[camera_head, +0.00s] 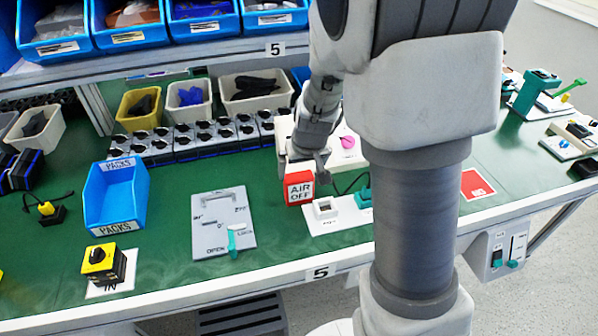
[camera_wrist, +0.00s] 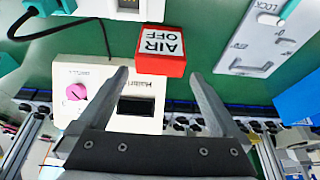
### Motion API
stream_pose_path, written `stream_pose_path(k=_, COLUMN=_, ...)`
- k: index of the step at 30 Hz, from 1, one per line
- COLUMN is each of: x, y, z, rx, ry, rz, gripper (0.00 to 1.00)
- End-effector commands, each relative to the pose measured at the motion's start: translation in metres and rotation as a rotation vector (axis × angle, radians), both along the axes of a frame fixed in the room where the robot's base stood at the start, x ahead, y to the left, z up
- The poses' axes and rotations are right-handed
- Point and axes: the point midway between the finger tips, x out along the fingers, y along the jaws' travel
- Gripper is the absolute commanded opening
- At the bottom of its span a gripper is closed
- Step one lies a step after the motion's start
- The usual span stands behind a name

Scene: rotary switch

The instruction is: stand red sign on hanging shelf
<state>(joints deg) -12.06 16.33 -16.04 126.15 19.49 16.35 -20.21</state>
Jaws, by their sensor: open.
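The red sign (camera_head: 299,188) is a small block with a white label reading "AIR OFF". It stands on the green bench beside a white plate with a switch. In the wrist view the red sign (camera_wrist: 161,51) appears upside down, just beyond and between my fingertips. My gripper (camera_head: 308,165) is directly above and behind the sign in the head view, partly hidden by my arm. In the wrist view my gripper (camera_wrist: 157,75) is open, with its two fingers apart and nothing between them. Which part is the hanging shelf is unclear; an upper shelf (camera_head: 170,66) carries blue bins at the back.
A white box with a pink knob (camera_wrist: 77,92) stands close to the gripper. A grey lever panel (camera_head: 222,222) and a blue PACKS bin (camera_head: 117,195) lie left of the sign. Rows of black switches line the back. Green bench surface is free around the panel.

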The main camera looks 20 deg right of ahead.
Motion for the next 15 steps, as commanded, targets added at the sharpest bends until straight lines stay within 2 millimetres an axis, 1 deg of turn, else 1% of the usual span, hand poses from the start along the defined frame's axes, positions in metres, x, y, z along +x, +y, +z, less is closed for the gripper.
stream_pose_path(k=1, x=-0.003, y=0.001, z=0.011, rx=0.002, ry=-0.001, rz=0.001, gripper=1.0)
stream_pose_path(k=3, x=-0.007, y=0.001, z=0.018, rx=0.0, ry=-0.001, rz=0.002, gripper=1.0)
stream_pose_path(k=8, x=-0.012, y=0.001, z=0.028, rx=0.002, ry=0.0, rz=0.0, gripper=1.0)
stream_pose_path(k=11, x=-0.018, y=0.003, z=0.04, rx=0.017, ry=-0.007, rz=0.001, gripper=1.0)
stream_pose_path(k=14, x=-0.031, y=0.008, z=0.06, rx=0.044, ry=-0.015, rz=0.006, gripper=1.0)
stream_pose_path(k=15, x=-0.038, y=0.01, z=0.071, rx=0.057, ry=-0.021, rz=0.008, gripper=1.0)
